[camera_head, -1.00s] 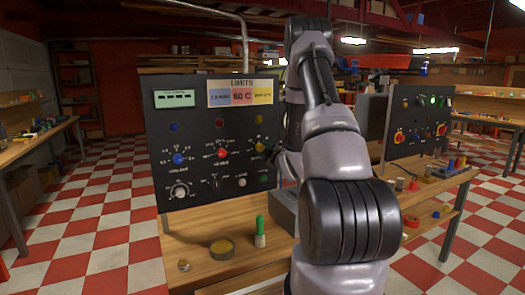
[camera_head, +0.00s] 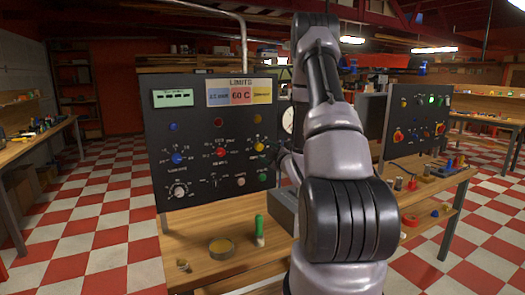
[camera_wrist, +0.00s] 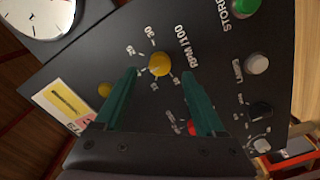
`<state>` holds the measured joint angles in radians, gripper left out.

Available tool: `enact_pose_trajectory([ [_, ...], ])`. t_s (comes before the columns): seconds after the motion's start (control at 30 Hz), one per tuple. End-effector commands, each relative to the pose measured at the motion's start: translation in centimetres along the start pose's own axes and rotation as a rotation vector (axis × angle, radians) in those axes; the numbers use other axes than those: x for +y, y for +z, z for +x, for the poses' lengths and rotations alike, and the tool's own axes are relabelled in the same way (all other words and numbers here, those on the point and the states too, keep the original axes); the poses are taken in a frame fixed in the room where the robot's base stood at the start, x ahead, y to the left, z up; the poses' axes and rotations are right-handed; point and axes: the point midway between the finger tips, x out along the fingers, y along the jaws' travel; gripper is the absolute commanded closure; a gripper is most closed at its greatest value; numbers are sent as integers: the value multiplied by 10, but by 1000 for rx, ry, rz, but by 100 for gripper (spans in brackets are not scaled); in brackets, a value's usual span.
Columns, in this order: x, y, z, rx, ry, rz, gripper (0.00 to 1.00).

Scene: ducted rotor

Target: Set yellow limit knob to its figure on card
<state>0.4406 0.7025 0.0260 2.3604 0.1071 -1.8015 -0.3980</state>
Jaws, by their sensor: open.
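The yellow limit knob (camera_head: 259,146) is at the right of the knob row on the dark upright panel. In the wrist view the yellow knob (camera_wrist: 159,64) lies between and just beyond my gripper's two green fingertips (camera_wrist: 159,76). The fingers are apart, with a gap on each side of the knob. The dial around it reads RPM/100; its pointer is too small to read. The limits card (camera_head: 240,92) is at the panel's top, with blue, red and yellow parts. The yellow part's figure is too blurred to read.
A blue knob (camera_head: 177,159) and a red knob (camera_head: 221,152) sit left of the yellow one. A yellow lamp (camera_wrist: 104,90) and a round gauge (camera_wrist: 48,12) are close to my gripper. A green-topped cylinder (camera_head: 260,230) and a round tin (camera_head: 221,248) stand on the bench below.

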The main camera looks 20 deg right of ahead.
Motion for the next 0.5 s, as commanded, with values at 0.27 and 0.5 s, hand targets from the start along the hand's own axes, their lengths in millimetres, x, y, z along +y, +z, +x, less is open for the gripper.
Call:
enact_pose_trajectory([
  [0.27, 0, 2, -51, -4, -1, 1, 28],
  [0.5, 0, 0, -65, -1, 0, 0, 28],
])
